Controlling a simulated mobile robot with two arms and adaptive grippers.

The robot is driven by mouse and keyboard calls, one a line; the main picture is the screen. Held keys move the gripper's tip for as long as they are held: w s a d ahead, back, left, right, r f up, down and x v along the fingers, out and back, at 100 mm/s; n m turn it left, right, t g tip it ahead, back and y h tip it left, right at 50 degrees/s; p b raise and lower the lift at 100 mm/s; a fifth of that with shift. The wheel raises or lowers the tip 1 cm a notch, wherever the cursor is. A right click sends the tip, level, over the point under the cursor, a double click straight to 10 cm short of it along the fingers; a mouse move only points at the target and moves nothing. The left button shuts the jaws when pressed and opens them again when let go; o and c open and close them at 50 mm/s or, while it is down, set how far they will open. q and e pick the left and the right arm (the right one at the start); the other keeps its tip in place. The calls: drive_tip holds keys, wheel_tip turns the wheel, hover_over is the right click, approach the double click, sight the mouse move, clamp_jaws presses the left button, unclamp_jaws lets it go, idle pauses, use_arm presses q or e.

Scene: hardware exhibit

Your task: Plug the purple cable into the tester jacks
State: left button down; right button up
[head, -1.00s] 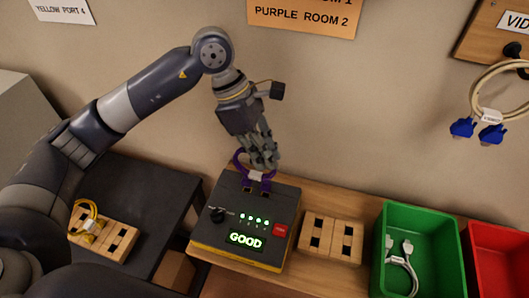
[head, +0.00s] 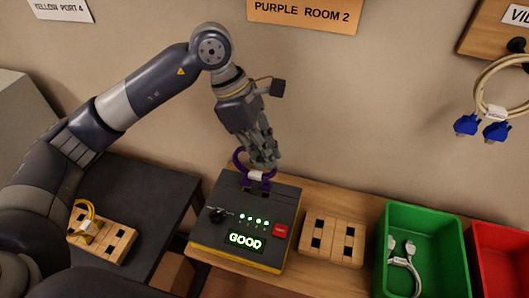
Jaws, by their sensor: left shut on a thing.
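The purple cable (head: 240,162) is a small loop with a white label, standing at the back edge of the tester (head: 270,203). Its two purple plugs point down at the jacks at the top of the tester and appear to be in them. The tester is a dark box with a yellow base, a knob, a red button, lit green lights and a green "GOOD" display. My left gripper (head: 265,163) is shut on the purple cable, just above the jacks, and its fingers hide part of the loop. My right gripper is not in view.
A wooden block with slots (head: 332,241) sits right of the tester, then a green bin (head: 443,222) holding a white cable, and a red bin (head: 508,245). A yellow cable (head: 86,222) rests on another wooden block at left. Blue-plug cable (head: 494,128) hangs at right.

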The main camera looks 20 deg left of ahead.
use_arm(q)
drive_tip(key=shift+f+b, duration=0.35)
drive_tip(key=shift+b, duration=0.3)
idle(0.9)
idle(0.5)
drive_tip(key=shift+b, duration=0.45)
drive_tip(key=shift+f+b, duration=0.4)
drive_tip(key=shift+b, duration=0.15)
idle(0.4)
idle(0.6)
drive_tip(key=shift+b, duration=0.4)
drive_tip(key=shift+f+b, duration=0.3)
drive_tip(key=shift+b, duration=0.2)
idle(0.4)
